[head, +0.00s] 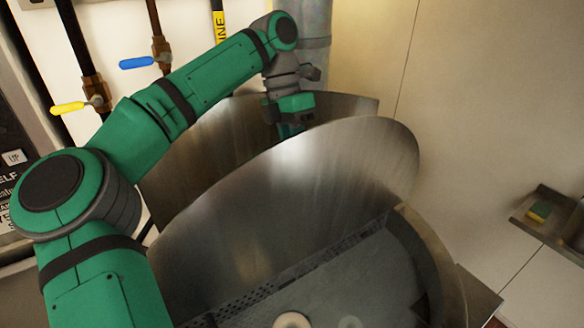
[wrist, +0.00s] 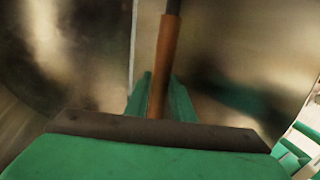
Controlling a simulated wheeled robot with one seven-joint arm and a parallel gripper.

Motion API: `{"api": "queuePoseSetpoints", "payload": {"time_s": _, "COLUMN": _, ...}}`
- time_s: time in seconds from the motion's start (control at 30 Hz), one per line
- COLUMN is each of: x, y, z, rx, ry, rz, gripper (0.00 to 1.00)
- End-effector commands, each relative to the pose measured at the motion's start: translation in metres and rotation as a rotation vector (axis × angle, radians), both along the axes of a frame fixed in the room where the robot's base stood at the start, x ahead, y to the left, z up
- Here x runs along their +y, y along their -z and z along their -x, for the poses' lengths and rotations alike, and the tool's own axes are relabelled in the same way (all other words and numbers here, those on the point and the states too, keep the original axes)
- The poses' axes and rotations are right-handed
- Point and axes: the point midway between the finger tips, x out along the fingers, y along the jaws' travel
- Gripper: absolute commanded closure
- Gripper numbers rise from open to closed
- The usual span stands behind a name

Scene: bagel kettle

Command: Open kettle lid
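The kettle (head: 440,262) is a round metal vessel at the lower middle of the head view. Its lid (head: 300,190) is a large steel panel with a curved edge, standing raised and tilted, and the kettle's inside shows below it. A second curved steel panel (head: 215,150) stands behind it. My gripper (head: 290,130) is behind the raised lid's upper edge, its fingertips partly hidden there. In the wrist view, a brown handle (wrist: 163,60) with a dark end lies between my green fingers (wrist: 160,98), which look closed against both its sides.
A pale ring, probably a bagel (head: 292,320), is at the bottom edge inside the kettle. Pipes with a blue valve lever (head: 136,63) and a yellow one (head: 68,108) stand on the left. A metal shelf with a sponge (head: 538,212) is on the right wall.

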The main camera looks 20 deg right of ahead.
Motion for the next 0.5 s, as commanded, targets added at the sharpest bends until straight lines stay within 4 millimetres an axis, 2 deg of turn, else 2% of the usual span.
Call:
{"api": "queuePoseSetpoints", "payload": {"time_s": 0.07, "x": -0.004, "y": -0.002, "z": 0.001, "rx": -0.003, "ry": 0.005, "rz": 0.006, "gripper": 0.62}}
{"api": "queuePoseSetpoints", "payload": {"time_s": 0.37, "x": -0.002, "y": -0.003, "z": 0.000, "rx": -0.003, "ry": 0.002, "rz": 0.007, "gripper": 0.62}}
{"api": "queuePoseSetpoints", "payload": {"time_s": 0.5, "x": -0.001, "y": -0.015, "z": -0.005, "rx": -0.003, "ry": 0.000, "rz": 0.006, "gripper": 0.62}}
